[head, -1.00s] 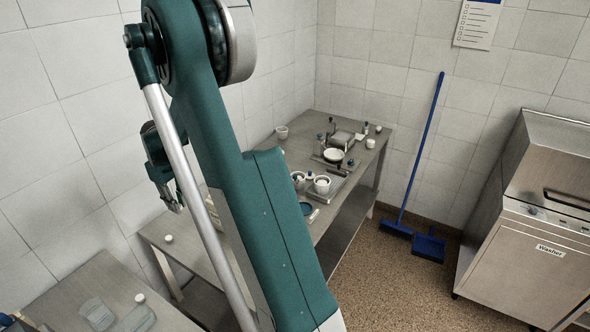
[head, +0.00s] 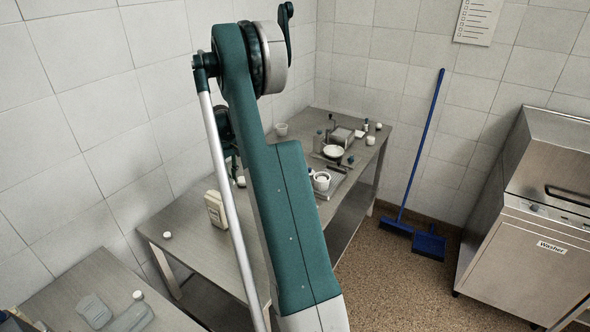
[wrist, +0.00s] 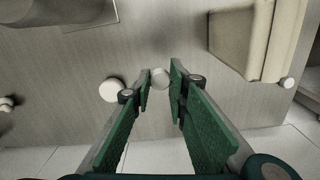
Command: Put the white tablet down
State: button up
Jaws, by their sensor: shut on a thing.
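The white tablet (wrist: 160,78) is a small, pale round piece between the tips of my gripper (wrist: 160,80) in the wrist view. The green-padded fingers are shut on it. It is over the steel table, near the table edge; I cannot tell whether it touches the surface. A second white round piece (wrist: 112,90) lies just left of the fingers. In the head view my arm hides the gripper tips and the held tablet.
A cream box (head: 215,208) stands on the steel table (head: 190,250); the wrist view shows it upper right (wrist: 245,40). A small white piece (head: 167,235) lies near the table's left end. Cups and a white bowl (head: 333,151) crowd the far end.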

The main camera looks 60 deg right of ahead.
jog(key=shift+s+d+f, duration=0.1)
jog(key=shift+d+f, duration=0.25)
jog(key=shift+f, duration=0.05)
send_over(236, 201)
jog(key=shift+s+a+f, duration=0.1)
jog(key=shift+s+f, duration=0.05)
jog(key=shift+f, duration=2.95)
jog(key=shift+f, duration=0.1)
jog(key=shift+f, duration=1.75)
jog(key=shift+f, duration=0.15)
jog(key=o, duration=0.7)
